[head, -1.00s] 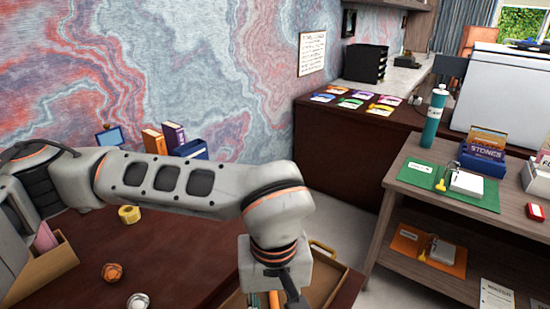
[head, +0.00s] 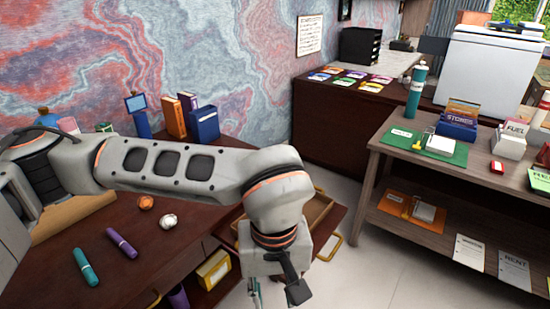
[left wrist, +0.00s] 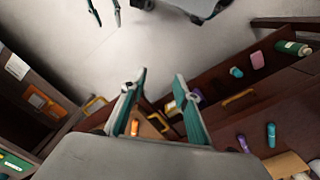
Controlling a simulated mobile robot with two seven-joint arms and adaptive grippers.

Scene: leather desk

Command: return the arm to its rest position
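My left arm (head: 190,168) crosses the head view from the left, bent down at its wrist. My left gripper (head: 272,300) hangs at the bottom edge, beside the desk's open drawers, its tips mostly cut off. In the left wrist view its two teal-padded fingers (left wrist: 158,108) stand apart, with nothing seen held between them. Two similar teal-padded fingers of my right gripper (left wrist: 105,12) show apart at the top edge of that view, over pale floor. The right arm is out of the head view.
The desk (head: 105,240) holds a teal marker (head: 85,267), a purple marker (head: 122,243) and crumpled balls. An open drawer (head: 318,215) juts out by my wrist. A shelf unit (head: 372,180) stands at right. Pale floor (head: 345,270) lies clear between.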

